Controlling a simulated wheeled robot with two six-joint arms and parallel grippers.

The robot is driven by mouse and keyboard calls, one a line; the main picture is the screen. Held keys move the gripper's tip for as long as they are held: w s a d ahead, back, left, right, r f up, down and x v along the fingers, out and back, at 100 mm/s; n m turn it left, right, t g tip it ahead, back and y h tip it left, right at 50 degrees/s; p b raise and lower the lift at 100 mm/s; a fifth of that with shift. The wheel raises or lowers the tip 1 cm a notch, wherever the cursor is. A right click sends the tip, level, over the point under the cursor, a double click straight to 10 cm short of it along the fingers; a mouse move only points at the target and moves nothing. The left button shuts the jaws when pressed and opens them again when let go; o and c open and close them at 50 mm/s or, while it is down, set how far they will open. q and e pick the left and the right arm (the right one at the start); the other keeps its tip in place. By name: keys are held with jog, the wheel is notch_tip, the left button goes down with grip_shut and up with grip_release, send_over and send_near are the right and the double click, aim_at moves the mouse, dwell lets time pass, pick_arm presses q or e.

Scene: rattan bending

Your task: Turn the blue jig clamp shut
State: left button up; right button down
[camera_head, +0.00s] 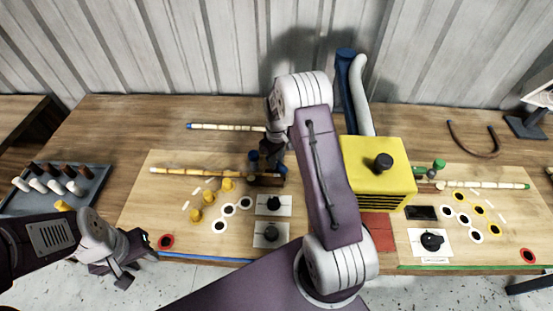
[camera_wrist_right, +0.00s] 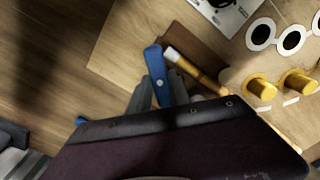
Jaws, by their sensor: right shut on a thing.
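The blue jig clamp (camera_head: 253,156) stands at the right end of a tan rattan rod (camera_head: 205,172), by a brown block (camera_head: 265,182). In the right wrist view, its blue lever (camera_wrist_right: 154,65) sits between my right gripper's fingers (camera_wrist_right: 163,92), next to the rod (camera_wrist_right: 190,68) and the brown block (camera_wrist_right: 196,48). My right gripper (camera_head: 268,160) is shut on the lever; in the head view my own arm partly hides it. My left gripper (camera_head: 132,260) is open and empty at the table's front left edge.
Yellow pegs (camera_head: 208,197) stand on the left board beside white rings. Two black knobs on white plates (camera_head: 271,235) are in front of the clamp. A yellow box (camera_head: 376,170) with a blue pipe stands to the right. A dark tray (camera_head: 85,190) holds several pegs.

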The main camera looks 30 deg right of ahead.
jog(key=m, duration=0.4)
jog(key=shift+r+m, duration=0.1)
jog(key=shift+m, duration=0.2)
jog(key=m, duration=0.4)
jog(key=shift+w+m+p, duration=0.1)
jog(key=shift+m+p, duration=0.2)
jog(key=shift+p, duration=0.1)
jog(key=shift+m, duration=0.3)
jog(key=c, duration=1.2)
grip_release()
notch_tip(320, 180, up, 9)
jog(key=b, duration=0.1)
